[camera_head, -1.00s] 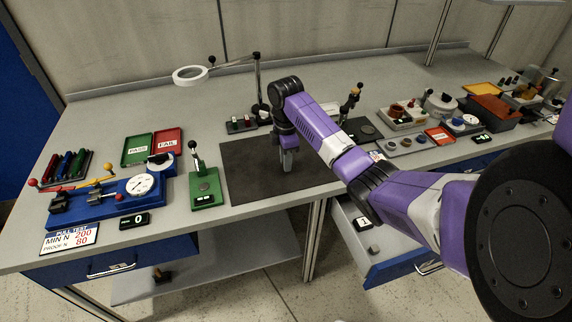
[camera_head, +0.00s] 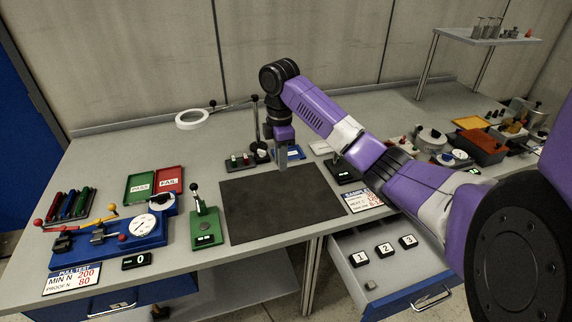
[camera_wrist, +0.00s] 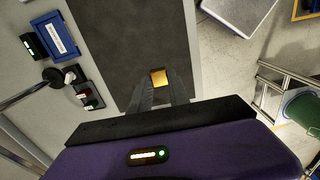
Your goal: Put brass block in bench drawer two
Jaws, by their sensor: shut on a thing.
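My gripper (camera_head: 282,166) is above the dark mat (camera_head: 250,215) on the bench, pointing down. In the wrist view its fingers (camera_wrist: 160,90) are shut on a small brass block (camera_wrist: 159,77), which shows at the fingertips. In the head view I cannot make out the block. The bench drawer (camera_head: 432,290) at the lower right is pulled open. Inside it stand labels 1 (camera_head: 359,258), 2 (camera_head: 384,250) and 3 (camera_head: 408,241); label 2 is in the middle. A small grey piece (camera_head: 370,285) lies near the drawer's front left.
A green press (camera_head: 205,220) stands left of the mat, and a blue pull tester (camera_head: 110,238) is farther left. A magnifier lamp (camera_head: 192,119) stands behind. A sample card (camera_head: 363,200) lies at the mat's right edge. Parts and trays crowd the bench's right side.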

